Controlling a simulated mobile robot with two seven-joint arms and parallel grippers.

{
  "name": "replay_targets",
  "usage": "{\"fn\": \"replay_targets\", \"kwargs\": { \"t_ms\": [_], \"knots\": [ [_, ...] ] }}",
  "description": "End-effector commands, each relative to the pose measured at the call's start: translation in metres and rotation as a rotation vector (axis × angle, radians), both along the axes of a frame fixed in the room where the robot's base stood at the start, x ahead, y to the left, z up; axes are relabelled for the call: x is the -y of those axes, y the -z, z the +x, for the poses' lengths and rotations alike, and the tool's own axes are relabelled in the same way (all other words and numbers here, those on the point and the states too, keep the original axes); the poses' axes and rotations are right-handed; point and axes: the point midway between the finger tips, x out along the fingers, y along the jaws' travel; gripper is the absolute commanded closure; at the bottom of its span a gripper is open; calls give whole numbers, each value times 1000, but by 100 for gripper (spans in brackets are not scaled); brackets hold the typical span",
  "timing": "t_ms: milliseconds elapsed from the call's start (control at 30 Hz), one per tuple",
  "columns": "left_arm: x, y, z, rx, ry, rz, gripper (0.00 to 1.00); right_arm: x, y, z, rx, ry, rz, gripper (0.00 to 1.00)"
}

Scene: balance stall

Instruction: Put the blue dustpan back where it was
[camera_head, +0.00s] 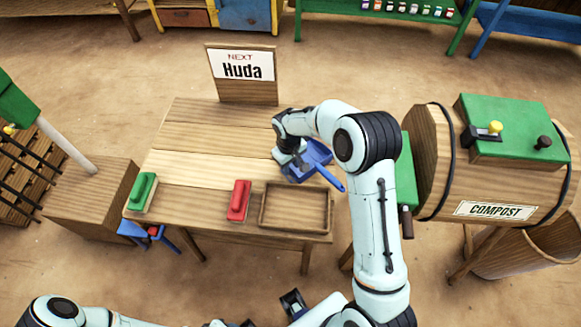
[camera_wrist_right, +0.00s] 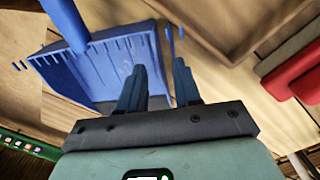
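The blue dustpan (camera_head: 320,155) is at the right side of the wooden table (camera_head: 200,150), its handle pointing to the lower right. In the right wrist view its ribbed pan (camera_wrist_right: 110,70) fills the upper left. My right gripper (camera_head: 287,157) is at the pan's left side in the head view. In the wrist view its two fingers (camera_wrist_right: 160,68) stand apart, with a thin blue side edge of the pan showing in the gap. I cannot tell whether the pan rests fully on the table. A dark gripper part, seemingly my left gripper (camera_head: 292,303), shows low in the head view; its fingers are unclear.
An empty wooden tray (camera_head: 265,222) lies at the table's front right. A red block with a handle (camera_head: 238,200) lies left of it, and a green one (camera_head: 143,192) at the left corner. A sign (camera_head: 242,68) stands behind. The compost barrel (camera_head: 440,160) stands right.

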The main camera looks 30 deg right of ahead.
Motion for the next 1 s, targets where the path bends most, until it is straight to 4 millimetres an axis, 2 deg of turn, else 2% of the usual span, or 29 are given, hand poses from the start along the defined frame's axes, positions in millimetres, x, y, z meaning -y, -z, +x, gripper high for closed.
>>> {"fn": "replay_targets", "kwargs": {
  "t_ms": [33, 200, 433, 600, 1000],
  "knots": [
    [0, -1, 0, 0, 0, 0, 57, -1, -13, 1, 5, -1, 0, 67],
    [0, -3, 1, 1, 0, -1, 57, -2, -51, 1, 6, -1, 1, 67],
    [0, -6, 3, 3, 0, 0, 57, -4, -88, 0, 3, -1, 0, 67],
    [0, -7, 3, 3, 0, 0, 57, -4, -98, 0, 1, -1, 1, 67],
    [0, -7, 3, 3, 0, 0, 57, -4, -99, 0, 0, -1, 1, 67]
  ]
}}
